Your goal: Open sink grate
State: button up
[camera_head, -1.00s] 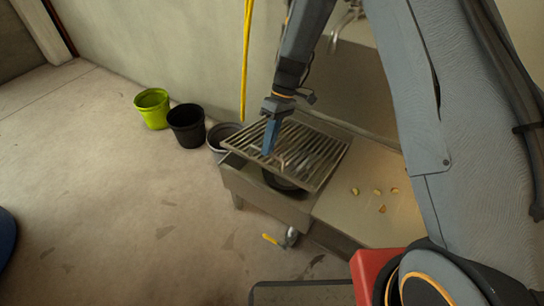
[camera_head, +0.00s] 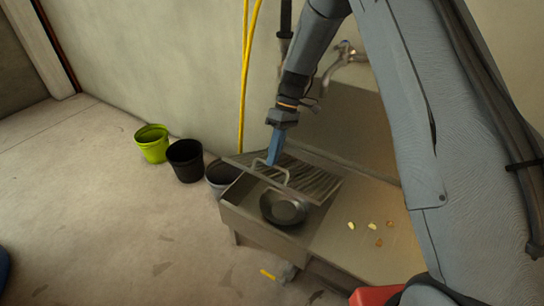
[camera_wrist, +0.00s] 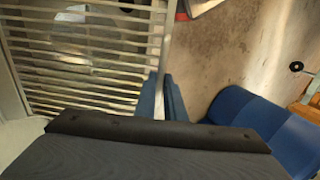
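The sink grate (camera_head: 312,181), a metal frame of parallel bars, is tilted over the sink (camera_head: 265,227), its near edge raised clear of the rim. In the wrist view the grate bars (camera_wrist: 95,55) fill the upper left, and the close-set fingers (camera_wrist: 162,98) are at the grate's side edge. A round metal pan (camera_head: 284,208) shows in the sink below.
Several small food pieces (camera_head: 373,226) lie on the counter (camera_head: 345,240) right of the sink. A green bucket (camera_head: 152,144), a black bucket (camera_head: 185,161) and a grey bucket (camera_head: 221,176) stand left. A faucet (camera_head: 346,53) and yellow hose (camera_head: 243,85) are behind.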

jog(key=o, duration=0.4)
jog(key=shift+w+d+f, duration=0.3)
jog(key=shift+w+d, duration=0.25)
jog(key=shift+o, duration=0.2)
jog(key=shift+a, duration=0.1)
jog(key=shift+s+a+r, duration=0.15)
jog(key=shift+s+a, duration=0.05)
jog(key=shift+a, duration=0.05)
notch_tip(320, 180, up, 10)
jog(key=p, duration=0.1)
